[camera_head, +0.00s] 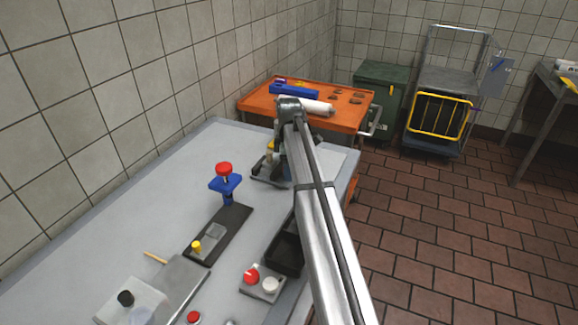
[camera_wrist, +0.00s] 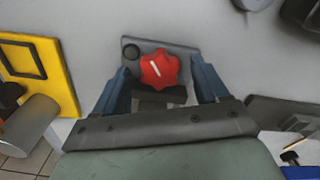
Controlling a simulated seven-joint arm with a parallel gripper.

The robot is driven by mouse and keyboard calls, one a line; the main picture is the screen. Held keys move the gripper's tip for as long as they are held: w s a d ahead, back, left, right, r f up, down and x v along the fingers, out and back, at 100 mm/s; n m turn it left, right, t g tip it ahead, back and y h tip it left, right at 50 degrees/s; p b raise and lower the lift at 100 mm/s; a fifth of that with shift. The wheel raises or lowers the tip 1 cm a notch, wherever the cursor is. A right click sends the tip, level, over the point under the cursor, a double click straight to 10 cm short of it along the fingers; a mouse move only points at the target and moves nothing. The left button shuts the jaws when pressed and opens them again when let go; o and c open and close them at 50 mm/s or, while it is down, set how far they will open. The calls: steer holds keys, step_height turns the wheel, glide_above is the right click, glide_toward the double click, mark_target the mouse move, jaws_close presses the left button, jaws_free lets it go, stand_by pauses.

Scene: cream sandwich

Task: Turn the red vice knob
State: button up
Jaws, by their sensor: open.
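A red lobed knob (camera_wrist: 163,70) with a white mark shows in the wrist view, on a grey block (camera_wrist: 184,49). My gripper (camera_wrist: 160,72) is open, with its dark blue fingers to the left and right of the knob. I see gaps between the fingers and the knob; the height difference is hard to tell. In the head view my arm covers most of the gripper area. A grey device (camera_head: 264,174) with a yellow part shows partly beside the arm there; the red knob on it is hidden from this view.
A blue stand with a red top (camera_head: 224,168) is on the grey table (camera_head: 140,200). Another red knob (camera_head: 251,275) sits on a small panel nearer. A black tray (camera_head: 287,255) lies beside my arm. An orange table (camera_head: 350,120) stands behind. In the wrist view a yellow frame (camera_wrist: 60,75) is at left.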

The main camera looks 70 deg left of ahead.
steer(key=shift+c, duration=0.4)
steer(key=c, duration=1)
steer(key=shift+m, duration=0.3)
steer(key=m, duration=0.4)
steer(key=shift+m, duration=2.4)
